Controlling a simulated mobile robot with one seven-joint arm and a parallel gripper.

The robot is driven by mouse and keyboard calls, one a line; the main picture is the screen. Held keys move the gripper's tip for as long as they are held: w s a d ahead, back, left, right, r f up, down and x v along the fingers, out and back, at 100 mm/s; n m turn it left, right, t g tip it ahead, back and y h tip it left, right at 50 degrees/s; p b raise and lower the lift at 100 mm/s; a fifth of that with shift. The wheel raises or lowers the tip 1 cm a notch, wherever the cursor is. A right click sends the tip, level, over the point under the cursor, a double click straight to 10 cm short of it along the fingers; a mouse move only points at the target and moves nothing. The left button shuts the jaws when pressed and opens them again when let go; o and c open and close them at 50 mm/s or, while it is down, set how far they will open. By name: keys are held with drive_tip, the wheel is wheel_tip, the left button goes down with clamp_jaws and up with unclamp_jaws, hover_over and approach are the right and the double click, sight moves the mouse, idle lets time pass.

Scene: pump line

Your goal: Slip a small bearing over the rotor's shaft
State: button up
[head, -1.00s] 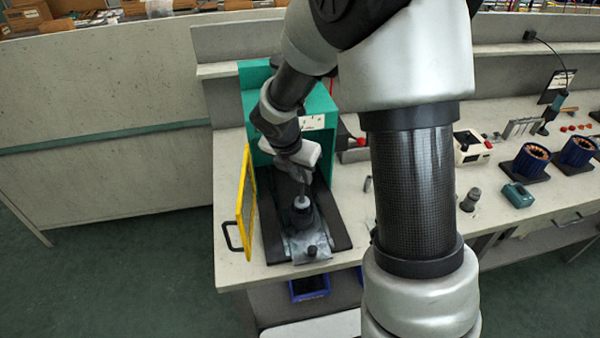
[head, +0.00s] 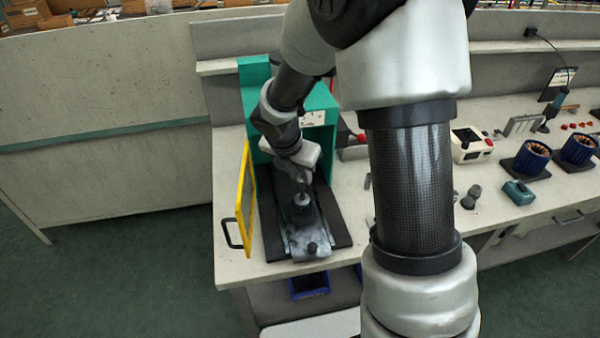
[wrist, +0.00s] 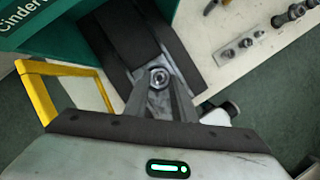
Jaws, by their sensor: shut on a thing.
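My gripper (wrist: 158,84) points down over the sliding carriage of the green press, and its fingers are shut on a small metal ring, the small bearing (wrist: 159,76). In the head view my gripper (head: 302,184) is right above the upright rotor (head: 301,201), which stands on the grey carriage (head: 306,240). In the wrist view the bearing lies in line with the rotor's shaft. The rotor is mostly hidden below it, and I cannot tell whether the ring is around the shaft or just over it.
The green press housing (head: 322,140) stands close behind my gripper. Its yellow-framed guard (head: 243,200) is at the left. A strip with small parts (wrist: 240,46) lies to the right of the press. Blue stators (head: 531,158) stand farther right on the bench.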

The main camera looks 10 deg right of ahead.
sight(300, 183)
drive_tip(key=shift+f, duration=0.15)
drive_tip(key=shift+f+b, duration=1.7)
drive_tip(key=shift+f, duration=0.4)
drive_tip(key=o, duration=1.1)
drive_tip(key=shift+r, duration=0.15)
wheel_tip(300, 183, up, 5)
drive_tip(key=p, duration=0.5)
